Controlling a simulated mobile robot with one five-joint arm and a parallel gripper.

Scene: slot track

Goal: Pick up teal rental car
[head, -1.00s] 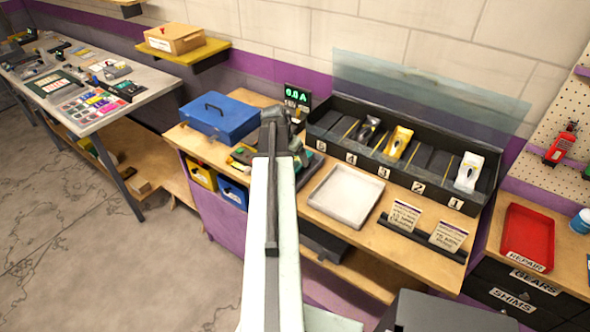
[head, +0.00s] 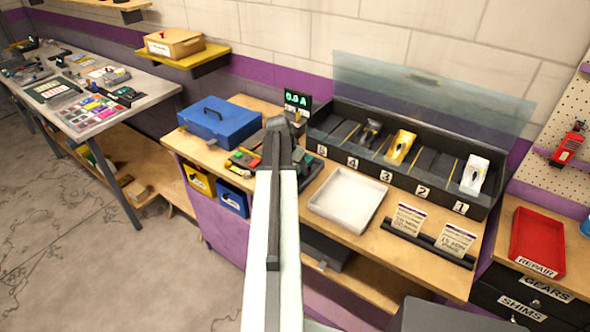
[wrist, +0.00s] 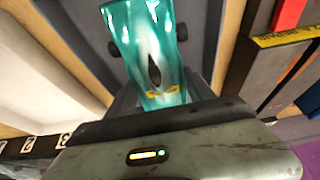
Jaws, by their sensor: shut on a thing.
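The teal car (wrist: 148,48), with a white stripe, a dark canopy and yellow marks at one end, fills the upper middle of the wrist view. My gripper (wrist: 157,92) is shut on it, with dark fingers at either side of its near end. In the head view, my gripper end (head: 288,150) is over the bench between the blue toolbox and the white tray. My arm hides most of the gripper there, and I cannot make out the teal car clearly.
A white tray (head: 347,197) is empty on the bench. A blue toolbox (head: 219,120) stands left; a red repair tray (head: 538,241) lies right.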

